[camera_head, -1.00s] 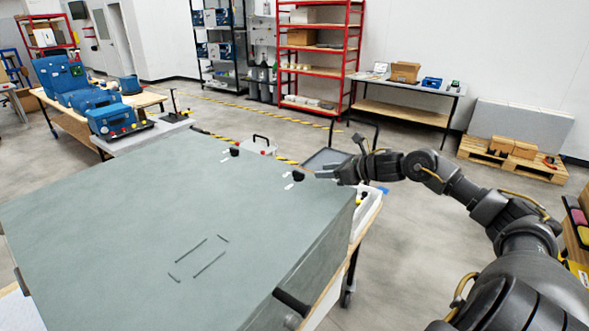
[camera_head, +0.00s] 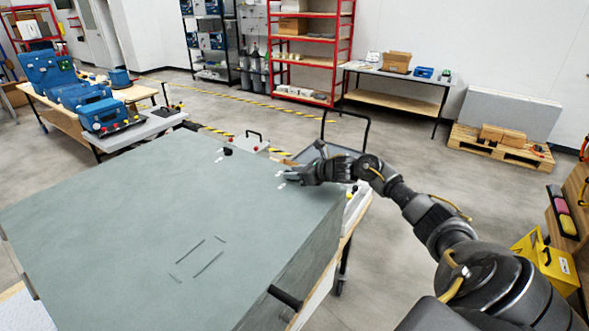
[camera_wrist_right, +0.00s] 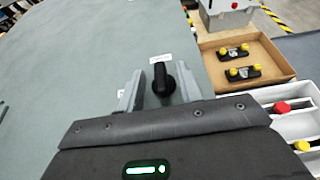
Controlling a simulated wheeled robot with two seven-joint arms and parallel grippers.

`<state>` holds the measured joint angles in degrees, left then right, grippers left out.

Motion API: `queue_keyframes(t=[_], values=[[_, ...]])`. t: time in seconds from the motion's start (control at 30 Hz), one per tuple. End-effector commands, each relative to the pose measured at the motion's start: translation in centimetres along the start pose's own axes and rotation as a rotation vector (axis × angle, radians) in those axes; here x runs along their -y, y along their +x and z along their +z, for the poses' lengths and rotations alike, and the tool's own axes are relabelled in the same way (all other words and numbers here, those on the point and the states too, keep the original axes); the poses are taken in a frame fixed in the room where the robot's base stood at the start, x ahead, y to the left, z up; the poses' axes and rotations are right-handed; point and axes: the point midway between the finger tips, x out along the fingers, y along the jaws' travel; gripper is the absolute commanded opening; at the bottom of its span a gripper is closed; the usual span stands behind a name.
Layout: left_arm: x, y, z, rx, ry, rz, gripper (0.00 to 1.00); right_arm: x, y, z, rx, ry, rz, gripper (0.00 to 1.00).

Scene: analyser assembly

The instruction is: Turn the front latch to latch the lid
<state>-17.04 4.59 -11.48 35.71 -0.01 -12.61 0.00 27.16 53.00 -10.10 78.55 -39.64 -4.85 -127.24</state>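The lid (camera_head: 130,220) is a large flat grey-green panel that looks closed. A black latch knob (camera_wrist_right: 163,80) stands on it near its edge, between the two grey fingers of my right gripper (camera_wrist_right: 160,90). The fingers are open, one on each side of the knob, with visible gaps. In the head view my right gripper (camera_head: 290,174) is at the lid's right far edge and hides this knob. A second black latch knob (camera_head: 228,151) sits farther left along the same edge, with white labels near it. My left gripper is not in view.
A cardboard tray (camera_wrist_right: 250,65) with two black parts with yellow knobs lies beyond the lid's edge. A white bin (camera_wrist_right: 290,120) with red and yellow knobs is beside it. A black handle (camera_head: 285,297) sticks out from the lid's near right side.

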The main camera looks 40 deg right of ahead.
Motion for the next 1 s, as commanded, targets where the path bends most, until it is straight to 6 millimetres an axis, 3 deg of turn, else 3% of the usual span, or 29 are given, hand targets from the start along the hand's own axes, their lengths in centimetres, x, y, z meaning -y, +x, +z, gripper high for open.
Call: queue_keyframes(t=[0.3,0.6,1.0], values=[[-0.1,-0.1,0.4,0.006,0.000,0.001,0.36,0.0,0.3,-0.1,0.000,-0.001,0.000,0.35],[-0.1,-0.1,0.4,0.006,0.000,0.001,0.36,0.0,0.3,0.0,0.000,0.000,-0.001,0.00],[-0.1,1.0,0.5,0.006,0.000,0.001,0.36,-0.1,0.4,-0.3,0.001,0.019,-0.054,0.00]])
